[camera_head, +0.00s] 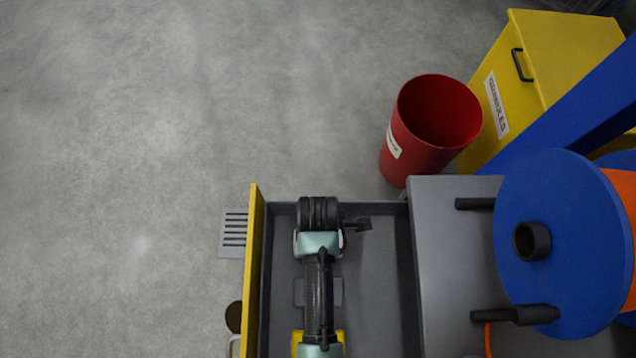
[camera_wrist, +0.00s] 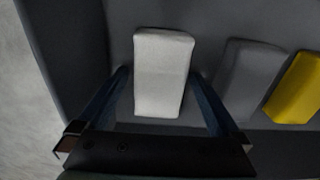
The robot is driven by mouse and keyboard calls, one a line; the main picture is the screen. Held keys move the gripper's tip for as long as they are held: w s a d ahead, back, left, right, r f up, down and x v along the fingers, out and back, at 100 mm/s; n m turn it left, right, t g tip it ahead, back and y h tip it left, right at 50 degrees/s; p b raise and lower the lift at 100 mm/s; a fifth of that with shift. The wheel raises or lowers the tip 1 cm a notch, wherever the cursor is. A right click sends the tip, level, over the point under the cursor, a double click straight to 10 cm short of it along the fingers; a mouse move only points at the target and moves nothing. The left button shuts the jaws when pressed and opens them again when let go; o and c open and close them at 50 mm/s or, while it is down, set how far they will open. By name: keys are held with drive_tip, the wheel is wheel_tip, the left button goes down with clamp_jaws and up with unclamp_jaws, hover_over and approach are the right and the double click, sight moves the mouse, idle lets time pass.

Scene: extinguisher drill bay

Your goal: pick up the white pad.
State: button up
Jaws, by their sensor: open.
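The white pad (camera_wrist: 164,62) lies on the grey floor of an open drawer (camera_head: 381,290). In the wrist view my gripper (camera_wrist: 159,78) is open, with one blue finger on each side of the pad. The left finger is close to its left edge and the right finger close to its right edge. I cannot tell whether either touches it. In the head view my wrist covers most of the pad, and my fingers are hidden beneath it.
A grey pad (camera_wrist: 248,77) and a yellow pad (camera_wrist: 295,88) lie right of the white pad in the wrist view. Drawer walls enclose them. A red bin (camera_head: 416,150), a yellow box (camera_head: 555,50) and a blue reel (camera_head: 560,200) stand nearby. The floor at left is mostly clear.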

drive_tip(key=shift+f, duration=0.1)
drive_tip(key=shift+c, duration=0.2)
drive_tip(key=c, duration=1.2)
wheel_tip(320, 180, up, 10)
drive_tip(key=p, duration=0.2)
drive_tip(key=shift+p, duration=0.3)
